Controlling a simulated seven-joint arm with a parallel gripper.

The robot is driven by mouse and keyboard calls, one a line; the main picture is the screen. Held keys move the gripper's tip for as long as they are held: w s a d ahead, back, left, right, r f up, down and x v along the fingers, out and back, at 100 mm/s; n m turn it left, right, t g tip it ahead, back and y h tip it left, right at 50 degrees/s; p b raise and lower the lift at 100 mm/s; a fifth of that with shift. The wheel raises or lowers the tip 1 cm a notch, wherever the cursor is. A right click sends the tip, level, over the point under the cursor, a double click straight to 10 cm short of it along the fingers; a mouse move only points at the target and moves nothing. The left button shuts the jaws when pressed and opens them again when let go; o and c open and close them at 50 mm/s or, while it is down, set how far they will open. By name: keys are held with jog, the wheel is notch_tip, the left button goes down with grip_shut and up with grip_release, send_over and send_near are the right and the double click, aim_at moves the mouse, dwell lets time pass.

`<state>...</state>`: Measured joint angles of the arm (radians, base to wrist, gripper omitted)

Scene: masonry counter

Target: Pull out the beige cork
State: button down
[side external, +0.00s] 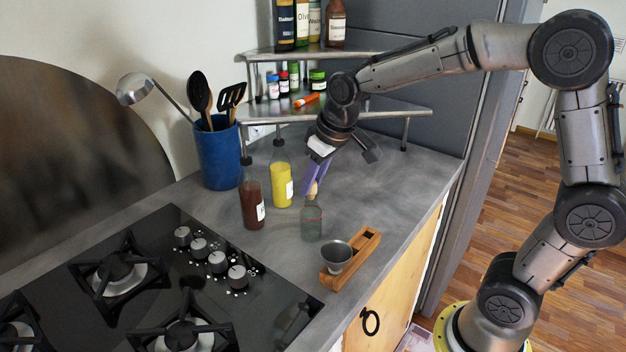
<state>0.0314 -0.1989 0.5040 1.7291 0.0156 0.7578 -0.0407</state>
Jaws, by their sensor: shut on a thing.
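The beige cork (313,188) sits at the top of a small grey-green glass bottle (312,222), which stands upright on the counter. My gripper (314,184), with purple fingers, reaches down from the upper right and is shut on the cork. The fingers hide part of the cork. I cannot tell whether the cork is still seated in the bottle's neck.
A brown bottle (252,203) and a yellow bottle (281,183) stand close on the left. A wooden holder (362,250) with a metal cup (336,256) is at the front right. The stove (150,280) lies left, a metal shelf (385,112) behind.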

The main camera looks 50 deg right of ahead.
jog(key=c, duration=1.3)
grip_release()
grip_shut()
jog(key=shift+r, duration=1.25)
jog(key=shift+r, duration=1.35)
